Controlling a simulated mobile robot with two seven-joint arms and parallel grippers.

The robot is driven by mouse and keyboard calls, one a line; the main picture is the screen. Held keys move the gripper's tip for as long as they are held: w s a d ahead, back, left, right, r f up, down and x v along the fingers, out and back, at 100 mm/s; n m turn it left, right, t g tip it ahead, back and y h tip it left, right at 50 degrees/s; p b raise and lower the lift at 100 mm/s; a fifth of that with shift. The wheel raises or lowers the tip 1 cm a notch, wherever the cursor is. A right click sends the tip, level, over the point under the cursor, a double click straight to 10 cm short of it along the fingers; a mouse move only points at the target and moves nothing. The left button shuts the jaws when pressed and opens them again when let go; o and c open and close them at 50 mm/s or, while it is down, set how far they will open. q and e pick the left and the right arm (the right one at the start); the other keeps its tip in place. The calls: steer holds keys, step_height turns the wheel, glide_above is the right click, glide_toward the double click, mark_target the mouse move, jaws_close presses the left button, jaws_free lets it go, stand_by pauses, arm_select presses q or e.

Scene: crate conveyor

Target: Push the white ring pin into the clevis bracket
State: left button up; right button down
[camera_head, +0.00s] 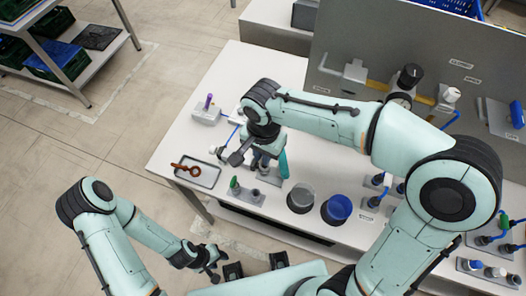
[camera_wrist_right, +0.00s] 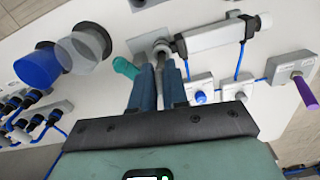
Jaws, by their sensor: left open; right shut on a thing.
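My right gripper (camera_head: 262,158) is low over the table, and its fingers (camera_wrist_right: 160,88) are shut on a slim pale part with a rounded end (camera_wrist_right: 159,50), which I take to be the white ring pin. Most of it is hidden between the fingers. The clevis bracket appears to be the grey fitting (camera_wrist_right: 148,42) at the fingertips, at the end of a pale cylinder (camera_wrist_right: 215,35). The pin's end is close to it; I cannot tell how far in it is. My left gripper (camera_head: 210,262) is open and empty, off the table's front edge.
A tray (camera_head: 214,175) with a brown ring-ended part (camera_head: 186,170) lies at the table's left. A grey cup (camera_head: 301,196) and a blue cup (camera_head: 337,208) stand right of my right gripper. A purple-handled block (camera_head: 207,112) stands behind left. A teal cylinder (camera_wrist_right: 124,67) is beside the fingers.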

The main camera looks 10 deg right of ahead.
arm_select(q)
steer(key=shift+s+f+b, duration=0.45)
steer(key=shift+f+b, duration=0.3)
steer(key=shift+f, duration=0.15)
steer(key=shift+s+f+b, duration=0.45)
steer(key=shift+f+b, duration=0.25)
steer(key=shift+f, duration=0.15)
arm_select(e)
steer(key=shift+f, duration=2)
steer(key=c, duration=0.5)
jaws_free()
arm_select(q)
steer(key=shift+r, duration=0.1)
arm_select(e)
steer(key=shift+r, duration=0.1)
steer(key=shift+r+p, duration=1.9)
steer(key=shift+r, duration=1.1)
arm_select(q)
steer(key=w+r, duration=0.1)
steer(key=r, duration=0.2)
steer(key=w+r, duration=0.1)
steer(key=shift+w+r, duration=0.2)
steer(key=shift+w, duration=0.1)
